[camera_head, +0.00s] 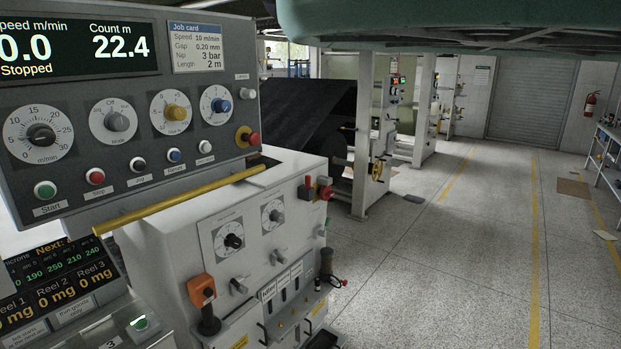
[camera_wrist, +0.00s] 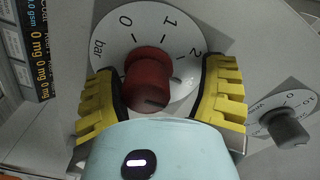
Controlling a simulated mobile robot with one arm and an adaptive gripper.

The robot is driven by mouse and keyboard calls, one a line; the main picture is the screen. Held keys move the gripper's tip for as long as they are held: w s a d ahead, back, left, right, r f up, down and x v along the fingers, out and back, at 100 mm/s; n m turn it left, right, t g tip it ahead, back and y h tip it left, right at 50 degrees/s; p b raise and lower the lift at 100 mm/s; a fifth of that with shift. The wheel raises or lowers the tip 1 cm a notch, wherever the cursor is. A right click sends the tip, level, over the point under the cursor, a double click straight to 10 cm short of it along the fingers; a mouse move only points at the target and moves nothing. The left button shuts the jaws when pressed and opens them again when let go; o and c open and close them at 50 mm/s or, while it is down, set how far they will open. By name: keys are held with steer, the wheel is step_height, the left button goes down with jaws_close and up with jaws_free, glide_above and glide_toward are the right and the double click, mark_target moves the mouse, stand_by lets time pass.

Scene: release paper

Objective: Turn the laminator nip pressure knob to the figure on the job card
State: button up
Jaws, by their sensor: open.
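The red knob (camera_wrist: 148,78) sits on a white round dial (camera_wrist: 110,38) marked "bar", with 0, 1 and 2 readable, in the wrist view. My gripper (camera_wrist: 163,80) is open, its yellow ribbed fingers on either side of the knob. I cannot tell whether they touch it. The knob shows a dark mark on its face, but its setting is unclear. My gripper hides the lower part of the dial. The job card (camera_head: 197,48) in the head view reads Speed 10 m/min, Gap 0.20 mm, Nip 3 bar, Length 2 m. I cannot pick out the red knob there.
A grey knob (camera_wrist: 285,130) with its own dial is close to the right finger. In the head view, the control panel (camera_head: 140,100) carries several other knobs and buttons, and the display reads 0.0, Stopped. A yellow rail (camera_head: 180,200) runs below it. The floor (camera_head: 480,230) is mostly clear.

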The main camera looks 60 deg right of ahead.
step_height(320, 180, up, 8)
steer(key=shift+w+d+f, duration=0.1)
steer(key=shift+f, duration=0.1)
steer(key=shift+d+r, duration=0.1)
steer(key=shift+r, duration=0.6)
